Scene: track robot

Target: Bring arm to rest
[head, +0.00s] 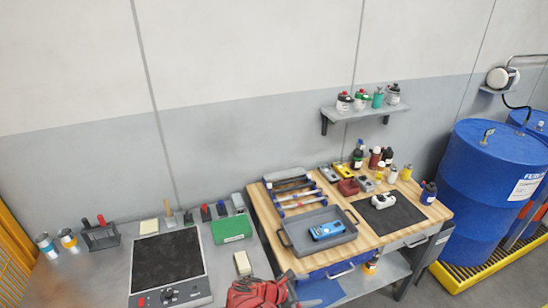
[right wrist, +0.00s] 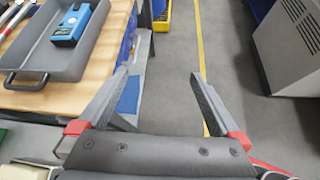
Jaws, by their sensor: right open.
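My right gripper (head: 286,288) shows at the bottom edge of the head view, in front of the wooden workbench (head: 262,210) and at the right front of the grey bench (head: 225,272). Its arm is red and partly cut off. In the right wrist view the same gripper (right wrist: 158,74) has its two grey fingers wide apart, with nothing between them. The bench shelf and grey floor show beyond the fingers. My left gripper is not in view.
A grey tray (head: 342,238) holds a blue meter (head: 326,230) on the workbench. A black hotplate (head: 168,262) is on the grey bench. Blue drums (head: 480,190) stand at right on a yellow pallet (head: 452,278).

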